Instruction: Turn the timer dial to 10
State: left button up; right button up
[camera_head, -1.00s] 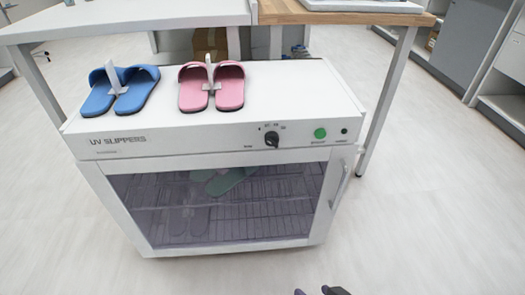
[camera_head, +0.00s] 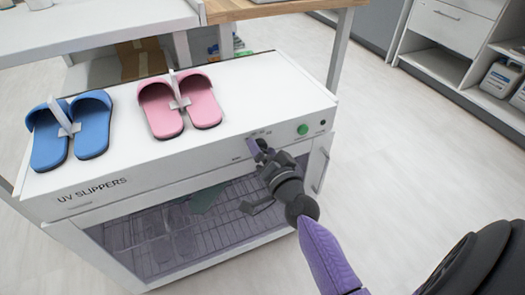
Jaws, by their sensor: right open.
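The UV slipper cabinet (camera_head: 120,181) has a white front panel with printed dial marks near its right end. My right gripper (camera_head: 257,148) is in front of those marks, its fingertips at the place of the black timer dial. The gripper is open. The dial is mostly hidden behind the dark and purple fingers, so its pointer cannot be read and I cannot tell whether the fingers touch it. A green button (camera_head: 303,129) is just right of the gripper. My left gripper is not in view.
Blue slippers (camera_head: 92,113) and pink slippers (camera_head: 200,98) stand on the cabinet top. The glass door below shows wire racks and a green slipper inside. A door handle (camera_head: 321,170) is at the right edge. Open floor lies to the right.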

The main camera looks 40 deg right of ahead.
grip_shut()
dwell(0.4)
jog(key=shift+f+m+p, duration=0.1)
jog(key=shift+m+p, duration=0.2)
jog(key=shift+m, duration=2.5)
grip_release()
